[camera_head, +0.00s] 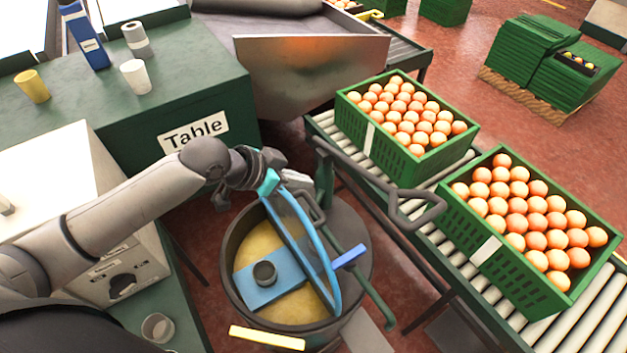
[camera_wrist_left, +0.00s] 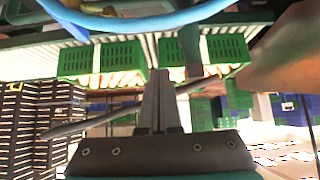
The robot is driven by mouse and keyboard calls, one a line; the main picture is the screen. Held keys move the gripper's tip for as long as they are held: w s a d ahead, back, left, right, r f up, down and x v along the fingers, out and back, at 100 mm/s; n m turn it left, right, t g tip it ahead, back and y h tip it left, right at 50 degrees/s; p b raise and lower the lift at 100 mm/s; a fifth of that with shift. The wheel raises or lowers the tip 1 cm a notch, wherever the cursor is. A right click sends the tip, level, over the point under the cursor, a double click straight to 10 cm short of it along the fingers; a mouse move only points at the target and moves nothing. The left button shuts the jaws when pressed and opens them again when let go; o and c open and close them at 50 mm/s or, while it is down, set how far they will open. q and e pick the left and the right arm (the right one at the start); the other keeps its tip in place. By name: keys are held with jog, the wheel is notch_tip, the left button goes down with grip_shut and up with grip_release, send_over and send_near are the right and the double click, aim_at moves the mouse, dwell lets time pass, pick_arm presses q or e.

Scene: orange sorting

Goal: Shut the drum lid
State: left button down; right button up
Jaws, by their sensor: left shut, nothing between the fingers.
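The drum (camera_head: 229,262) stands open below the middle of the head view, with yellowish contents. Its blue-rimmed lid (camera_head: 318,243) is raised and steeply tilted, seen nearly edge-on. A blue tab (camera_head: 349,256) sticks out to the right beside the lid. My left gripper (camera_head: 268,183) is at the lid's upper end; whether it touches the rim cannot be told. In the left wrist view its fingers (camera_wrist_left: 160,98) are together and empty, with a blue rim (camera_wrist_left: 135,22) crossing the top. My right gripper is not in view.
A blue plate with a grey cup (camera_head: 265,273) shows within the drum opening. Orange crates (camera_head: 408,118) (camera_head: 530,225) sit on the roller conveyor (camera_head: 455,268) at right. A dark looped bar (camera_head: 418,208) projects between drum and conveyor. The green table (camera_head: 185,95) stands behind my left arm.

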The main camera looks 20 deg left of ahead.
aim_at(313, 201)
pick_arm(q)
jog(key=w+f, duration=0.1)
jog(key=f, duration=0.1)
jog(key=d+f+b, duration=0.1)
jog(key=f, duration=0.1)
jog(key=w+d+f+b, duration=0.1)
jog(key=f, duration=0.2)
jog(key=shift+w+d+f, duration=0.1)
jog(key=shift+w+d, duration=0.1)
jog(key=shift+w, duration=0.1)
jog(key=shift+s+a, duration=0.3)
jog(key=shift+s, duration=0.05)
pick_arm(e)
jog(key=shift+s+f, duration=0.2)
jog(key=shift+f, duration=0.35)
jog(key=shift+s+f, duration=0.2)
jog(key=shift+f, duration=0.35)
pick_arm(q)
jog(key=shift+w, duration=0.1)
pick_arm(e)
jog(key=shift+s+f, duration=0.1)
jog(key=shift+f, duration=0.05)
